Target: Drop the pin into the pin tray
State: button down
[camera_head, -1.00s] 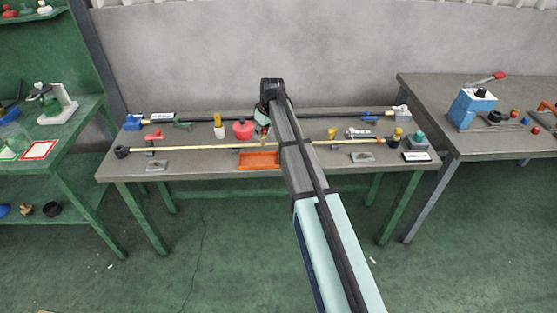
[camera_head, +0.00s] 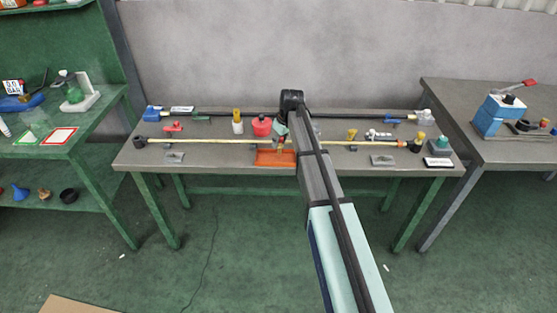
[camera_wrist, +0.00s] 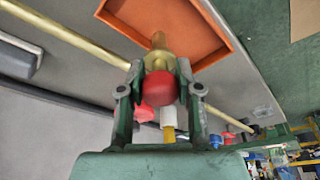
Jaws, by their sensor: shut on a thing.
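The pin (camera_wrist: 158,42) has a brass shaft and a round red head. My gripper (camera_wrist: 158,72) is shut on it just by the red head, and the shaft points away from the fingers toward the pin tray. The orange pin tray (camera_wrist: 208,28) is shallow with raised rims; in the wrist view the shaft tip overlaps its floor, and no contact can be made out. In the head view the tray (camera_head: 265,160) lies at the table's front edge, and my gripper (camera_head: 281,133) is just above and behind it. The pin is small there.
A long yellow rod (camera_head: 205,141) runs across the table just behind the tray, with a black rod (camera_head: 350,116) further back. A red pot (camera_head: 262,127) and a white-and-yellow bottle (camera_head: 237,123) stand left of my gripper. Grey plates (camera_head: 383,160) lie at the front.

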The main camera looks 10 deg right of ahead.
jog(key=c, duration=0.7)
grip_release()
jog(key=v, duration=1.2)
jog(key=shift+a, duration=0.1)
jog(key=shift+w, duration=0.1)
